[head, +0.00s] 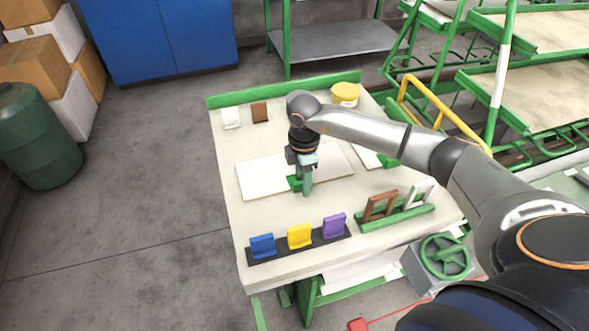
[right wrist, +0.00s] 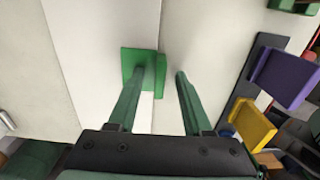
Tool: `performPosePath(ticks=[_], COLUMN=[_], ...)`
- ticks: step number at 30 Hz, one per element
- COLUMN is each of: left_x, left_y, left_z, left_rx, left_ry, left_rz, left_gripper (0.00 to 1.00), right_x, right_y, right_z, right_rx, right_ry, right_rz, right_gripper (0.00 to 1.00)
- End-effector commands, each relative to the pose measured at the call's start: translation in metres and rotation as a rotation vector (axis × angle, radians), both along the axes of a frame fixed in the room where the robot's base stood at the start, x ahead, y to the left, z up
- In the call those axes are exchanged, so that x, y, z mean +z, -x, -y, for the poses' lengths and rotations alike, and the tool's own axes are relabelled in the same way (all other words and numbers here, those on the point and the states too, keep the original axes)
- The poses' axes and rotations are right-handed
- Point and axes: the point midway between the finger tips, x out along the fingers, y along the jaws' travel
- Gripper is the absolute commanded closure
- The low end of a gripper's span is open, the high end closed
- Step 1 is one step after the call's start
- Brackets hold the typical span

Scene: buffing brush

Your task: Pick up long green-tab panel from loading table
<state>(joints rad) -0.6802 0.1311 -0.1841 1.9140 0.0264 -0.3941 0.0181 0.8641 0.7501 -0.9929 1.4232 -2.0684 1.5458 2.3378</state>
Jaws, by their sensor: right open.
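The long white panel (head: 258,182) lies flat on the loading table (head: 275,258). Its green tab (head: 294,184) sits at the panel's near edge, partly hidden by my right gripper (head: 306,188). In the right wrist view the green tab (right wrist: 134,70) overlaps the edge of the white panel (right wrist: 100,50). My right gripper (right wrist: 166,72) is open, pointing down over the tab; one finger overlaps the tab, the other is just past its right edge. I cannot tell whether they touch. My left gripper is not in view.
A dark rack with blue, yellow and purple blocks (head: 299,237) stands at the table's front. A green rack (head: 400,216) holds brown and white frames to the right. Another green-tabbed panel (head: 366,156) lies behind my arm. A yellow-lidded jar (head: 345,94) stands at the back.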

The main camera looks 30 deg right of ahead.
Motion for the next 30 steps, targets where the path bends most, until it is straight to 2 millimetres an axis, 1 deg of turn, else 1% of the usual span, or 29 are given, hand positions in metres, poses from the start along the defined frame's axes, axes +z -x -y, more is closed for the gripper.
performPosePath(ticks=[2,5,15,16,30], left_x=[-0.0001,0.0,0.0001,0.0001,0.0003], left_y=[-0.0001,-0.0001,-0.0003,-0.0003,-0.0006], left_z=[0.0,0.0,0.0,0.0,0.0], left_rx=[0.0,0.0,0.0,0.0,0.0], left_ry=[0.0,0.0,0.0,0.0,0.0], left_rz=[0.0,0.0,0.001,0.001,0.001], left_gripper=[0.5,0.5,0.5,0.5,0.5], right_x=[0.0002,0.0004,0.0008,0.0008,0.0014], right_y=[-0.0001,-0.0001,-0.0002,-0.0002,-0.0006], right_z=[-0.0003,-0.0003,-0.0004,-0.0004,-0.0003], right_rx=[0.001,0.001,0.001,0.001,0.0], right_ry=[0.0,-0.001,-0.001,-0.001,-0.001], right_rz=[0.0,0.0,0.0,0.0,0.002], right_gripper=[0.5,0.6,0.98,1.0,1.0])
